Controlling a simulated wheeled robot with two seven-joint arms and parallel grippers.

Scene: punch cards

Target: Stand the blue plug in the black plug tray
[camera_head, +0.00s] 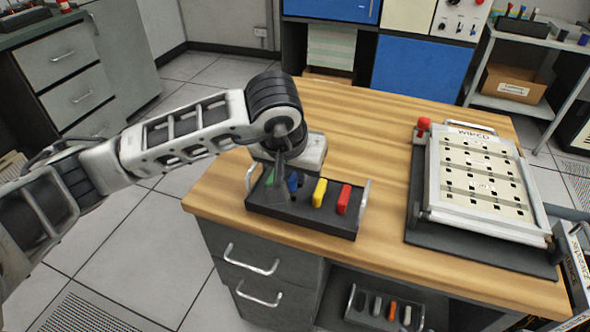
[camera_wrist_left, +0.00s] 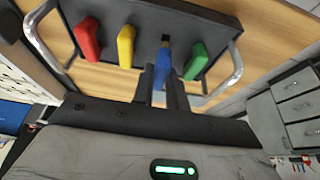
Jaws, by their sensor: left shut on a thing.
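The black plug tray (camera_head: 328,228) sits near the front left edge of the wooden table, with a metal handle at each end. It also shows in the left wrist view (camera_wrist_left: 147,26). My left gripper (camera_head: 287,186) is over the tray, and its fingers are shut on the blue plug (camera_wrist_left: 163,66). In the head view the blue plug (camera_head: 293,182) is partly hidden by the gripper. The plug is at the tray, between the yellow and green plugs; I cannot tell whether it is seated. My right gripper is not in view.
The yellow plug (camera_head: 320,193), red plug (camera_head: 344,199) and green plug (camera_head: 269,177) stand in the tray close to the gripper. A punched board (camera_head: 484,180) with a red knob lies at the right. The table's middle (camera_head: 380,130) is clear.

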